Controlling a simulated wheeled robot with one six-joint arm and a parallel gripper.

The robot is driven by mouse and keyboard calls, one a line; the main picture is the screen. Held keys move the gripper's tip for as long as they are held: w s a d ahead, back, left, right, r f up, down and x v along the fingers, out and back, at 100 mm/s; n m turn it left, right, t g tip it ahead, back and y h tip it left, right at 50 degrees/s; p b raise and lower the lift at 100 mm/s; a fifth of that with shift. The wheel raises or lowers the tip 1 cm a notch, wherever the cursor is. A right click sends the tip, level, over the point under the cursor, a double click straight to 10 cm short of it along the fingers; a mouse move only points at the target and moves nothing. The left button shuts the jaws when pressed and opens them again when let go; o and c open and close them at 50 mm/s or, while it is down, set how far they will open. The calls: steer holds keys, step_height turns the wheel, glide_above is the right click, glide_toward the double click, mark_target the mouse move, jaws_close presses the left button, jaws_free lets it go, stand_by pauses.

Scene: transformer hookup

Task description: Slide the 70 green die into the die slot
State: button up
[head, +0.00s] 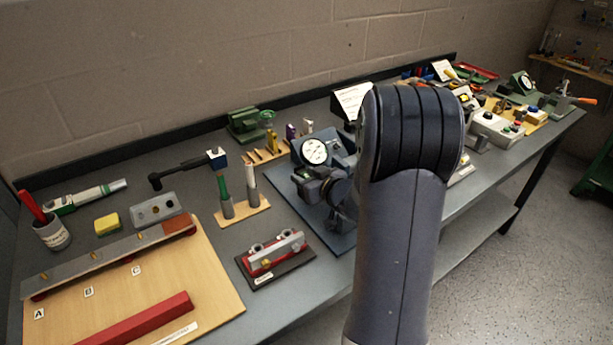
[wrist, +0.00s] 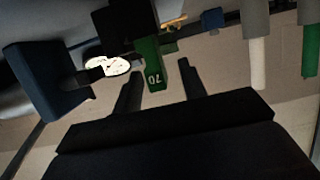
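The green die (wrist: 153,72), marked 70, shows upside down in the wrist view, with its upper end against a dark block (wrist: 131,28). I cannot tell how far it sits in the block, and the slot itself is hidden. My gripper (wrist: 160,68) has its two dark fingers apart, one on each side of the die, with a visible gap at the right finger. In the head view a small green patch (head: 306,173) shows at the dark tool below the white dial (head: 315,151), partly covered by my wrist.
The tool stands on a blue base plate (head: 287,191). A wooden rack (head: 266,156) stands behind it, and a red and grey fixture (head: 275,254) lies in front. Upright handles on a wooden base (head: 243,215) stand to the left. My arm hides the bench right of the tool.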

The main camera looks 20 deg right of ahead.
steer(key=shift+r+p, duration=2.15)
steer(key=shift+r, duration=0.35)
steer(key=shift+s, duration=0.1)
steer(key=v, duration=1)
steer(key=shift+s, duration=0.3)
steer(key=shift+w+d, duration=0.1)
steer(key=x, duration=1)
steer(key=shift+w+f, duration=0.1)
steer(key=shift+w, duration=0.25)
steer(key=shift+f+b, duration=1.4)
